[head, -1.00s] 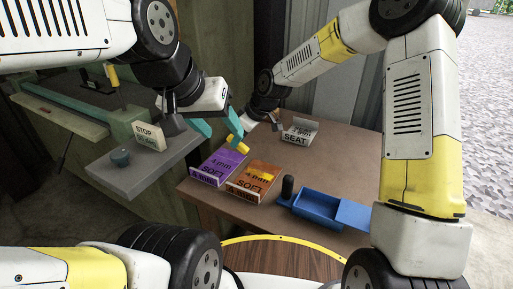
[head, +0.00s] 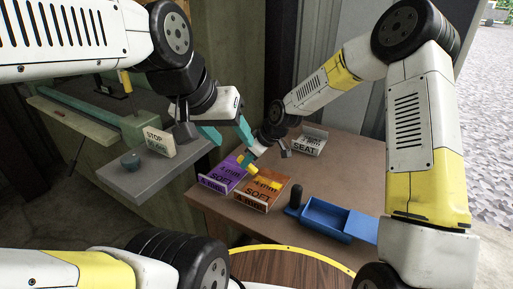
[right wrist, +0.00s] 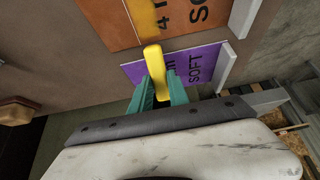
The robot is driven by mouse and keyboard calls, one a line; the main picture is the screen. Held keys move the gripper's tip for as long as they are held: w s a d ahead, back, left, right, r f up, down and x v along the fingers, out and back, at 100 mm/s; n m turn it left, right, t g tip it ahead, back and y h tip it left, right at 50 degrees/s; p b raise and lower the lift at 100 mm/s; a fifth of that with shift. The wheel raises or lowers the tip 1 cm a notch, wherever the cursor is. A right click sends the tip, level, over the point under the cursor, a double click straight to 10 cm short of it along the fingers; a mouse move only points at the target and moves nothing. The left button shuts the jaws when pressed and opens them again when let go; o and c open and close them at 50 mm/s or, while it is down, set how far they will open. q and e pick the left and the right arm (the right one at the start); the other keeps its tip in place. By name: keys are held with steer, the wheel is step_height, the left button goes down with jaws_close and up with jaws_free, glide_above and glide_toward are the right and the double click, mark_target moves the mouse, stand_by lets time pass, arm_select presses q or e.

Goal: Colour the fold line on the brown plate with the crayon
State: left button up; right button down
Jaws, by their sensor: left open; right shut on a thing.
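The brown plate (head: 262,191), orange-brown and marked SOFT, lies on the table with its lettered lip toward me. A yellow crayon (head: 250,164) is over the plates' far side. In the head view the right fingers are largely hidden. My left gripper (head: 228,135) is open, its teal fingers spread, nearer the camera. I cannot make out the fold line.
A purple plate (head: 219,174) lies directly left of the brown one. A blue tray (head: 325,218) with a dark upright knob (head: 295,190) stands to the right. A SEAT holder (head: 310,142) stands behind. At left is a grey shelf with a STOP sign (head: 159,143).

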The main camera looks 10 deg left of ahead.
mark_target(255, 169)
steer(key=shift+f, duration=0.65)
stand_by(0.8)
steer(key=shift+d, duration=0.1)
steer(key=shift+s+d+r, duration=0.1)
steer(key=shift+s+d, duration=0.2)
steer(key=shift+d, duration=0.5)
steer(key=shift+s+d+r, duration=0.1)
steer(key=shift+s+d, duration=0.2)
steer(key=shift+d, duration=0.5)
steer(key=shift+s+d+f, duration=0.1)
steer(key=shift+s+d, duration=0.25)
steer(key=shift+d, duration=0.55)
steer(key=shift+s+d+f, duration=0.1)
steer(key=shift+s+d, duration=0.2)
steer(key=shift+d, duration=0.55)
steer(key=shift+w+a+f, duration=0.1)
steer(key=shift+w+a, duration=0.2)
steer(key=shift+a, duration=0.6)
steer(key=shift+w+a+f, duration=0.1)
steer(key=shift+w+a, duration=0.2)
steer(key=shift+a, duration=0.55)
steer(key=shift+a, duration=0.1)
steer(key=shift+w+a+r, duration=0.1)
steer(key=shift+w+a, duration=0.25)
steer(key=shift+a, duration=0.45)
steer(key=shift+w+a+r, duration=0.1)
steer(key=shift+w+a, duration=0.2)
steer(key=shift+a, duration=0.5)
